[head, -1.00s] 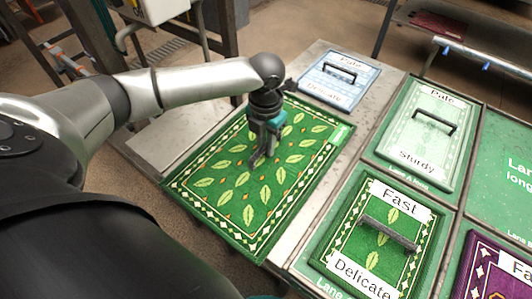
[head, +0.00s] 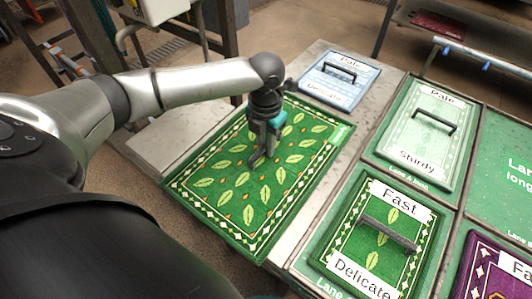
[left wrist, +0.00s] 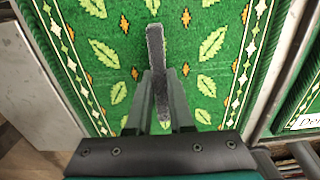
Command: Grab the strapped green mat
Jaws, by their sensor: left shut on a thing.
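The green mat (head: 225,208), with pale leaves, orange diamonds and a white-diamond border, lies flat on the grey table to the left of the lanes. It also fills most of the left wrist view (left wrist: 210,80). A dark grey strap (left wrist: 155,45) stands across its middle. My left gripper (head: 258,160) points down at the middle of the mat. In the left wrist view, the fingers of my left gripper (left wrist: 158,80) are shut on the strap, one on each side. The strap is mostly hidden by the gripper in the head view. My right gripper is not in view.
A small green "Fast Delicate" mat (head: 350,235), a pale green "Pale Sturdy" mat (head: 415,145) and a pale blue "Pale Delicate" mat (head: 335,88), each with a dark handle, lie to the right. A purple mat (head: 497,275) is at the lower right corner.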

